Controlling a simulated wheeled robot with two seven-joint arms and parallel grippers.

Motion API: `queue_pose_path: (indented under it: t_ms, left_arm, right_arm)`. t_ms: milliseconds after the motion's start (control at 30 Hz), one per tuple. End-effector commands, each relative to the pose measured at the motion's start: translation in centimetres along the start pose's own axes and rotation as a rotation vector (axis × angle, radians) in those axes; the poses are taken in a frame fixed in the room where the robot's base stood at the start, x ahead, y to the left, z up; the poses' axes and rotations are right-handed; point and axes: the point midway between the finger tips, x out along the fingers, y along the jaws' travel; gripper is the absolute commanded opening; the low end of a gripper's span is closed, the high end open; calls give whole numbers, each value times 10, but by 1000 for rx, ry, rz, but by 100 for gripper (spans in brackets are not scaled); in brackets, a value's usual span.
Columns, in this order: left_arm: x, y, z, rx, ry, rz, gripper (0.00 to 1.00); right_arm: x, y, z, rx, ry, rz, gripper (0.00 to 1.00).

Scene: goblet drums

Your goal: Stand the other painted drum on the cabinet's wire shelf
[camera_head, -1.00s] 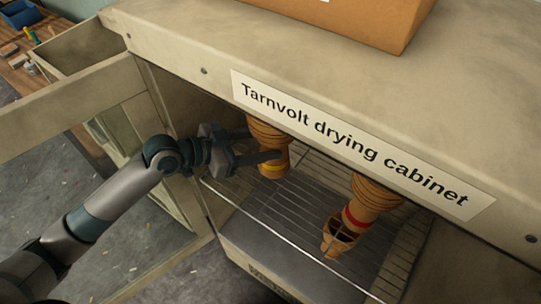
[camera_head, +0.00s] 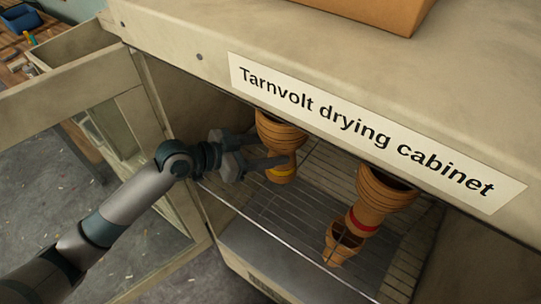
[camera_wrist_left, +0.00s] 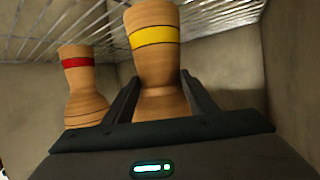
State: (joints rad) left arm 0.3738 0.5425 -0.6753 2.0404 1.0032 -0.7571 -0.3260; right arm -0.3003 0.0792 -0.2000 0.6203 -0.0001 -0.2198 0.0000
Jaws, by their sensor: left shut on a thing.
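The drum with a yellow band (camera_head: 281,172) is inside the cabinet, bowl up and narrow end down. My left gripper (camera_head: 279,161) is shut on it, one finger along its near side. In the left wrist view the yellow-banded drum (camera_wrist_left: 157,62) sits between the two fingers (camera_wrist_left: 160,100). Whether its foot touches the wire shelf (camera_head: 300,215) cannot be told. The drum with a red band (camera_head: 362,219) stands on the shelf to the right, apart from it, and also shows in the left wrist view (camera_wrist_left: 78,85). My right gripper is out of view.
The cabinet top (camera_head: 300,40) and its labelled front edge (camera_head: 360,130) overhang the opening and hide part of the inside. The open door (camera_head: 110,125) stands at left beside my arm. A cardboard box (camera_head: 365,12) sits on top. Bare shelf lies between the drums.

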Motion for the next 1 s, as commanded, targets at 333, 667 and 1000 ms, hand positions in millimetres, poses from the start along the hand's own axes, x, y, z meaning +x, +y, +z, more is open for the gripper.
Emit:
queue_pose_path:
  t_ms: [333, 667, 1000]
  left_arm:
    - [4, 0, 9, 1, 5, -1, 9]
    - [5, 0, 14, 0, 1, 0, 58]
    - [5, 0, 14, -1, 1, 0, 72]
  right_arm:
    - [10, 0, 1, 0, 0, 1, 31]
    - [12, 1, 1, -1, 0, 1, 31]
    - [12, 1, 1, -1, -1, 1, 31]
